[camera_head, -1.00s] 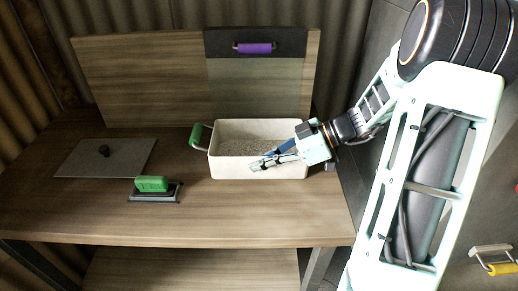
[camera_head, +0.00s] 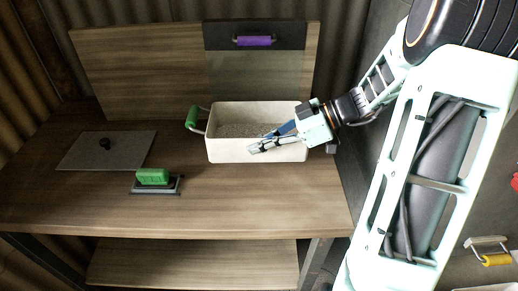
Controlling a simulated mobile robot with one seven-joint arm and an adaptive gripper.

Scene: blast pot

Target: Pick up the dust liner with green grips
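The dust liner (camera_head: 232,150) is a pale, open rectangular bin with grey grit inside, standing out from the tabletop towards the back right. One green grip (camera_head: 192,118) on a metal bail shows at its left end. The right end is hidden behind my gripper. My gripper (camera_head: 262,141) reaches in from the right, with one finger in front of the liner's front wall and the other over the inside. It appears closed on that wall, though the exact contact is hard to see. I cannot tell how far the liner is clear of the table.
On the wooden table (camera_head: 110,215) lie a flat grey lid (camera_head: 125,158) with a black knob and a green-handled tool (camera_head: 153,178). A panel with a purple handle (camera_head: 254,41) stands behind. A yellow grip (camera_head: 496,260) shows low at right. The table's front is clear.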

